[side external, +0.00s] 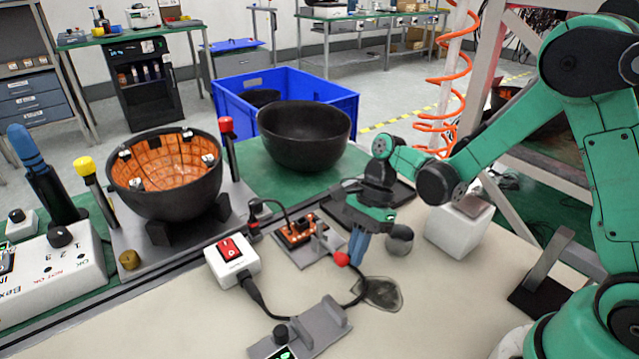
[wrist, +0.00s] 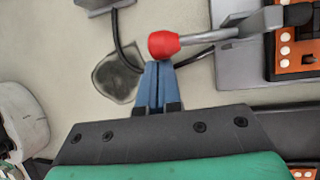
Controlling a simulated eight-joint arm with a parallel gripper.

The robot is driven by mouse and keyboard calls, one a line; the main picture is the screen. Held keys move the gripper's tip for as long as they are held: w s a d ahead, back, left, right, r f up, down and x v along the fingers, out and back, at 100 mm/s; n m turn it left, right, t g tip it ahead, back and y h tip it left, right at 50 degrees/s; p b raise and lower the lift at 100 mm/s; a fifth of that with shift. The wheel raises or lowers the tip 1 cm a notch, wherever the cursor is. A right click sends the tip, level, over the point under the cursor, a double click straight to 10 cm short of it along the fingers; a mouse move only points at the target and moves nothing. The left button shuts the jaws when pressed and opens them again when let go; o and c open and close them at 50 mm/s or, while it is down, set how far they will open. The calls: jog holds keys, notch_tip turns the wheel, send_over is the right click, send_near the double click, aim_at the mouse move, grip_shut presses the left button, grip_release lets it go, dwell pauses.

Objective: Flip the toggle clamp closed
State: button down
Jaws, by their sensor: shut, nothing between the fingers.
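The toggle clamp's red ball knob (side external: 341,259) sits at the end of a grey metal lever. In the wrist view the knob (wrist: 163,44) points left, and the lever (wrist: 215,34) runs right to a grey bracket (wrist: 238,52) beside an orange board (wrist: 297,55). The orange board (side external: 296,232) also shows in the side view, on a grey plate. My gripper (side external: 357,252) points down beside the knob, its blue fingers shut and empty. In the wrist view the fingertips (wrist: 158,66) meet the knob's lower edge; I cannot tell whether they touch it.
A white switch box (side external: 232,262) with a red rocker stands left of the board, and its black cable curves under the gripper. A grey stand (side external: 312,330) lies in front. A black bowl with orange lining (side external: 165,172) and a white block (side external: 460,232) stand either side. The front right tabletop is clear.

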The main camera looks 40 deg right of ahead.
jog(key=shift+w+r, duration=0.1)
jog(key=shift+r, duration=0.35)
jog(key=shift+w+r, duration=0.1)
jog(key=shift+r, duration=0.3)
jog(key=shift+w+r, duration=0.55)
jog(key=shift+r, duration=0.3)
jog(key=shift+w+r, duration=0.5)
jog(key=shift+w, duration=0.05)
jog(key=shift+w+r, duration=0.4)
jog(key=shift+w, duration=0.4)
jog(key=shift+w+r+m+g, duration=0.1)
jog(key=shift+w+m+g, duration=0.2)
jog(key=shift+w+g, duration=0.5)
jog(key=shift+s, duration=0.25)
jog(key=shift+r, duration=0.1)
